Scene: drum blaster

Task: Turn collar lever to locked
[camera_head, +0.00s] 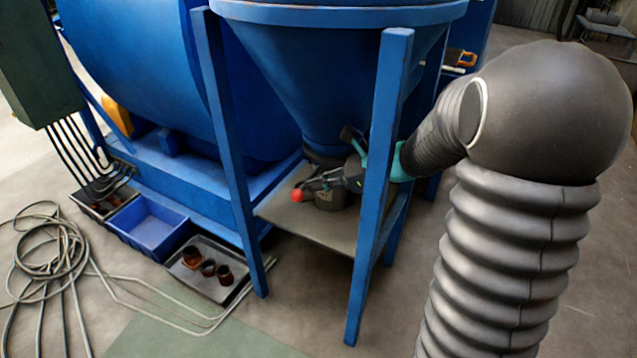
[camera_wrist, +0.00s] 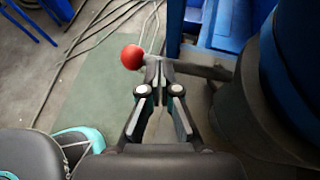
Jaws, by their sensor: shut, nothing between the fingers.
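The collar lever is a dark rod with a red ball knob (camera_head: 298,196) at its end, below the blue hopper cone. In the wrist view the red knob (camera_wrist: 132,57) is at upper centre, and the lever's grey rod (camera_wrist: 205,70) runs right from behind my fingertips toward the collar (camera_wrist: 240,122). My gripper (camera_wrist: 158,68) is shut with nothing between its fingers; the tips overlap the rod just right of the knob. Whether they touch it cannot be told.
Blue frame legs (camera_head: 380,180) stand around the hopper (camera_head: 320,70), close to my arm. A shelf plate (camera_head: 285,218) lies below. A blue bin (camera_head: 148,222) and a tray (camera_head: 210,285) with rusty parts sit on the floor at left, near coiled hose (camera_head: 45,255).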

